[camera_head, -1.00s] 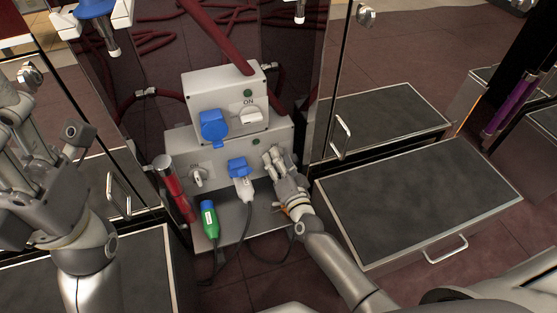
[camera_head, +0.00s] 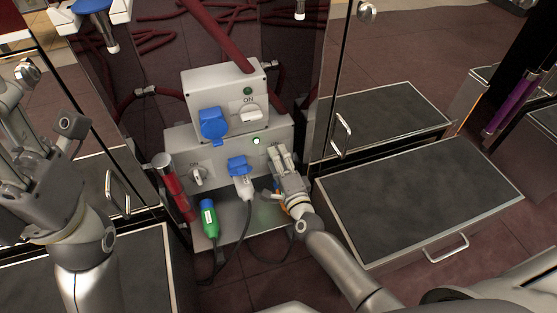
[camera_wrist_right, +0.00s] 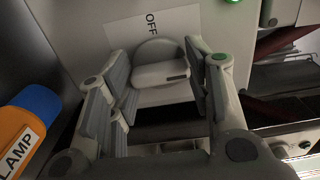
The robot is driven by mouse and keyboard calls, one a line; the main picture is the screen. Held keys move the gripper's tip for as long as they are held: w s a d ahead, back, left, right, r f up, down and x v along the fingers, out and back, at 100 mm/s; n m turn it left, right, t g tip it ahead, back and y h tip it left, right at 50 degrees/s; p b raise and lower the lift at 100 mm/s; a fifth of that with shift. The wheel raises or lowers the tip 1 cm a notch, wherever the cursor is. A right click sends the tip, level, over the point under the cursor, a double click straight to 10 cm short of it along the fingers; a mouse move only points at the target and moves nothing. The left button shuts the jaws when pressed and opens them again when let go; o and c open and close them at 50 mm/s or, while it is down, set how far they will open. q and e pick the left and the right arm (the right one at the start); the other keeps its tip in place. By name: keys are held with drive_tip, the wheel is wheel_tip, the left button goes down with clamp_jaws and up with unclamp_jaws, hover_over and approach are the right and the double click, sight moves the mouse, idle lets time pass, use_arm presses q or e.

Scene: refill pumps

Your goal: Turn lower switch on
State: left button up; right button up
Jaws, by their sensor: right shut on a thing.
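The lower grey box (camera_head: 225,158) has a right-hand rotary switch, mostly hidden behind my right gripper (camera_head: 280,158) in the head view. In the right wrist view this grey switch (camera_wrist_right: 160,73) sits beside an OFF label (camera_wrist_right: 150,24), between the two fingers. My right gripper is shut on it. A green light (camera_head: 256,141) on the lower box is lit and shows at the wrist view's top edge. My left gripper (camera_head: 40,115) is open and empty at the left, away from the boxes.
An upper box (camera_head: 225,92) has its own switch (camera_head: 251,115) and a blue socket cover (camera_head: 213,126). Another switch (camera_head: 198,176) is on the lower box's left. A white plug (camera_head: 243,188) and a green plug (camera_head: 209,218) are close by.

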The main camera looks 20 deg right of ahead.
drive_tip(key=shift+d, duration=0.1)
idle(0.4)
drive_tip(key=o, duration=1)
drive_tip(key=s, duration=1.2)
drive_tip(key=shift+d, duration=0.15)
